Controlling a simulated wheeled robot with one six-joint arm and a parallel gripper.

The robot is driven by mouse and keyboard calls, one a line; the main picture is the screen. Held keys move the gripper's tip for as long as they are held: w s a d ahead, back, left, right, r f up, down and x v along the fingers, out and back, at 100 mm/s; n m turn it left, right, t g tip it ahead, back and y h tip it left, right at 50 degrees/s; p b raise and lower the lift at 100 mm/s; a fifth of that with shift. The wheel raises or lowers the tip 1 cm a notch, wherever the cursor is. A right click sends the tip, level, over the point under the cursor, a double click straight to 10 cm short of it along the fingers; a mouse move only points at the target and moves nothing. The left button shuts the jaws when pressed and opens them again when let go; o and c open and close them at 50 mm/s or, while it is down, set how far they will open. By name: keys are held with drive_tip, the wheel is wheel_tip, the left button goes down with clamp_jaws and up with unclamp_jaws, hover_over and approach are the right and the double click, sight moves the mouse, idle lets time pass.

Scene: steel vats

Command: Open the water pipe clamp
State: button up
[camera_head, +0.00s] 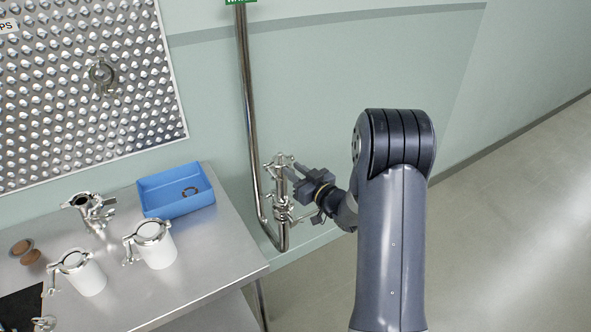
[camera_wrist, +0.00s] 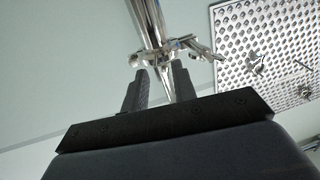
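The steel water pipe (camera_head: 246,100) runs down the wall, bends at the bottom and comes back up as a short upright with clamp fittings. An upper clamp (camera_head: 279,166) sits at the top of this upright, with more fittings (camera_head: 283,208) lower down. In the wrist view, a clamp (camera_wrist: 172,47) with a handle or bolt sticking out right lies just beyond my fingertips. My gripper (camera_head: 289,173) is at the upright's right side, close to the upper clamp. In the wrist view its fingers (camera_wrist: 160,78) are apart, with a shiny tapering metal part showing between them. Contact cannot be told.
A steel table (camera_head: 225,250) stands left of the pipe, holding a blue bin (camera_head: 178,206), white cylinders with clamps (camera_head: 155,250) and a loose fitting (camera_head: 92,212). The floor at right (camera_head: 500,220) is clear.

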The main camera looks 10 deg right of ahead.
clamp_jaws()
idle(0.3)
idle(1.2)
